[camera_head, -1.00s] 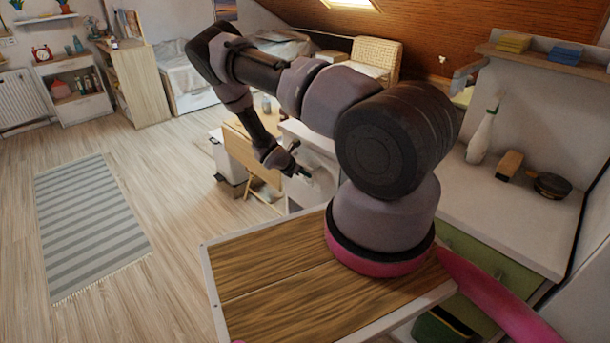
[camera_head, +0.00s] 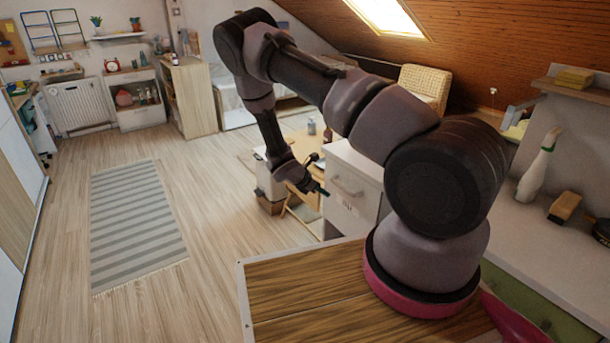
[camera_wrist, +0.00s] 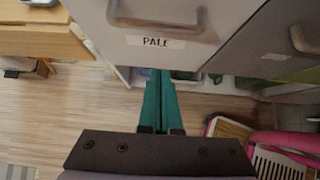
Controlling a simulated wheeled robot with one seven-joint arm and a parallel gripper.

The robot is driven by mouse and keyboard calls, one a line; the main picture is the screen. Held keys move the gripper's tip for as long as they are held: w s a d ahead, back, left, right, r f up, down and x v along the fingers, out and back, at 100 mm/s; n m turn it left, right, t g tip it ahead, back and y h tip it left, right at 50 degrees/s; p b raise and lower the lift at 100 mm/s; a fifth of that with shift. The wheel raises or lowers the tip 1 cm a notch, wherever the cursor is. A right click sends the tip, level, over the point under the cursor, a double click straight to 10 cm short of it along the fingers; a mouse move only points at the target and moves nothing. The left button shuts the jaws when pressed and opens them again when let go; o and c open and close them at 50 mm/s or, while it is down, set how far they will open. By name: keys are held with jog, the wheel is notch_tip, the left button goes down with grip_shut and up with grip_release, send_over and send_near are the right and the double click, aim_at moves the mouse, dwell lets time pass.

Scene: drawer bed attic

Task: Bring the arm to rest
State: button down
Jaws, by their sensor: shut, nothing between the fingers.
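My arm reaches up from its base on the wood-topped platform, bends at the elbow and hangs down to the left. My gripper (camera_head: 322,190) is at its lower end, in front of the white drawer unit (camera_head: 350,187). In the wrist view the two teal fingers of my gripper (camera_wrist: 160,75) lie together, shut and empty. A drawer front labelled "PALE" (camera_wrist: 185,45) is just ahead of the fingertips. Whether the fingers touch anything cannot be told, but I see no contact.
A wooden table (camera_head: 300,148) stands behind the gripper. A counter (camera_head: 535,235) at the right bears a white spray bottle (camera_head: 535,175) and a brush-like block (camera_head: 565,206). A striped rug (camera_head: 135,225) lies on open floor at the left.

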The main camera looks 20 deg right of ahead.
jog(key=s+r+m+y, duration=0.25)
jog(key=r+m, duration=0.55)
jog(key=r, duration=0.9)
jog(key=s+r+m+y, duration=0.25)
jog(key=r+m, duration=0.45)
jog(key=r, duration=0.9)
jog(key=s+a+r+m+t+y, duration=0.2)
jog(key=s+r+m, duration=0.3)
jog(key=s+r, duration=0.5)
jog(key=s+a+r+m+t+y, duration=0.2)
jog(key=s+a+r+m, duration=0.3)
jog(key=s+r, duration=0.5)
jog(key=s+y, duration=0.1)
jog(key=s, duration=0.2)
jog(key=shift+r+m+y, duration=0.3)
jog(key=shift+r+m, duration=0.05)
jog(key=shift+m, duration=0.05)
jog(key=shift+s+a, duration=0.1)
